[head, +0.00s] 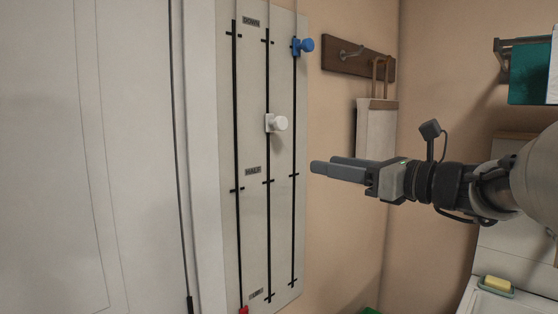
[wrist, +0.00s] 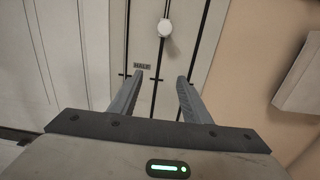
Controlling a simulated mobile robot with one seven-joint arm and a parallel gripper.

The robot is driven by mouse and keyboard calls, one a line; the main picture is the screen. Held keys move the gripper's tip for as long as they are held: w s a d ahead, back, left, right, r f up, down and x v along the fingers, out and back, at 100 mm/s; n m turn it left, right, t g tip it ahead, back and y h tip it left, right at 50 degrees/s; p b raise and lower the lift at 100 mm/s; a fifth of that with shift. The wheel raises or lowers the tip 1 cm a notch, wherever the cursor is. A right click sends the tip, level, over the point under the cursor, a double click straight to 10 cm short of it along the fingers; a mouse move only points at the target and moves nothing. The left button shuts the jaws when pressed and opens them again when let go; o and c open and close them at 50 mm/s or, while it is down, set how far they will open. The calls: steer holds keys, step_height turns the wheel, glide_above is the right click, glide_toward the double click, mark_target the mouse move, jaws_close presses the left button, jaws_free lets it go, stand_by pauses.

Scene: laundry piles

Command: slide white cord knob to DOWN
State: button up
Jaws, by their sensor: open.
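The white cord knob (head: 277,123) sits on the middle track of a pale wall panel (head: 252,80), between the DOWN label (head: 251,21) at the top and the HALF label (head: 253,170). An UP label (head: 257,294) is at the bottom. My gripper (head: 325,168) is open and empty, to the right of the knob and lower than it in the head view. In the wrist view the open fingers (wrist: 158,95) point toward the panel, and the white knob (wrist: 165,28) shows beyond the fingertips, above them in the picture. Nothing touches the knob.
A blue knob (head: 303,45) is near the top of the right track. A red knob (head: 243,310) is at the bottom of the left track. A wooden hook rail (head: 335,54) with a hanging white bag (head: 375,130) is right of the panel. A white door (head: 130,150) is left.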

mark_target(268, 155)
steer(key=x, duration=1.4)
steer(key=shift+w+a+f, duration=0.1)
steer(key=shift+w+a, duration=0.15)
steer(key=shift+a, duration=0.1)
jaws_close()
steer(key=c, duration=1)
jaws_free()
steer(key=shift+c, duration=0.2)
steer(key=o, duration=1)
steer(key=shift+o, duration=0.2)
steer(key=shift+s+d, duration=0.1)
steer(key=shift+d, duration=0.05)
